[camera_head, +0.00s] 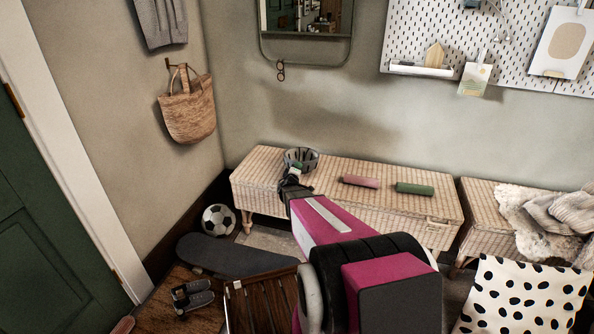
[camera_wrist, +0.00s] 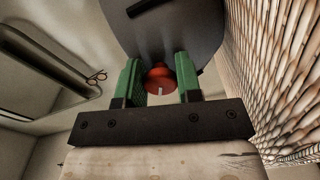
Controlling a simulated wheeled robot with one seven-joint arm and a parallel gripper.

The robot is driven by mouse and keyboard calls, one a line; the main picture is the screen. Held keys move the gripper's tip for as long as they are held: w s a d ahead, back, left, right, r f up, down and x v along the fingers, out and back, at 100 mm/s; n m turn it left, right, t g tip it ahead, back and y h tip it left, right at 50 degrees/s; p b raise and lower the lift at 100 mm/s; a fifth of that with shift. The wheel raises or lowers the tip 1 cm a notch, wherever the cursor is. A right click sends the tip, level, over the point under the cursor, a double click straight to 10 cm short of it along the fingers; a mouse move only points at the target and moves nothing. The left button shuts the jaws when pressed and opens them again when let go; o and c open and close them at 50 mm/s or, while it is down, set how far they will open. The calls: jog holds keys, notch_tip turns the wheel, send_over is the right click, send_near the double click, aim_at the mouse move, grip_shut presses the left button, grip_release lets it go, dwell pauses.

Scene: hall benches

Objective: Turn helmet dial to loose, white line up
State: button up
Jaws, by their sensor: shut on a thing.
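The grey helmet (camera_head: 308,153) sits on the left part of the wicker bench (camera_head: 253,188), partly behind my gripper (camera_head: 294,170). In the wrist view, the helmet's dark shell (camera_wrist: 182,30) fills the upper middle. The red dial (camera_wrist: 158,74) stands out from it, with a short white line (camera_wrist: 160,90) on its lower part in that picture. My gripper (camera_wrist: 160,82) has its green fingers on either side of the dial and is shut on it. The head view is too small to show the dial or its line.
A pink roll (camera_head: 360,182) and a green roll (camera_head: 414,189) lie on the bench right of the helmet. A football (camera_head: 219,220) and a dark skateboard (camera_head: 235,258) are on the floor. The wall with a mirror (camera_head: 305,30) stands behind the bench.

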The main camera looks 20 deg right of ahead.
jog(key=shift+m, duration=0.5)
jog(key=o, duration=0.9)
jog(key=shift+s, duration=0.1)
jog(key=v, duration=1)
jog(key=shift+s+a, duration=0.25)
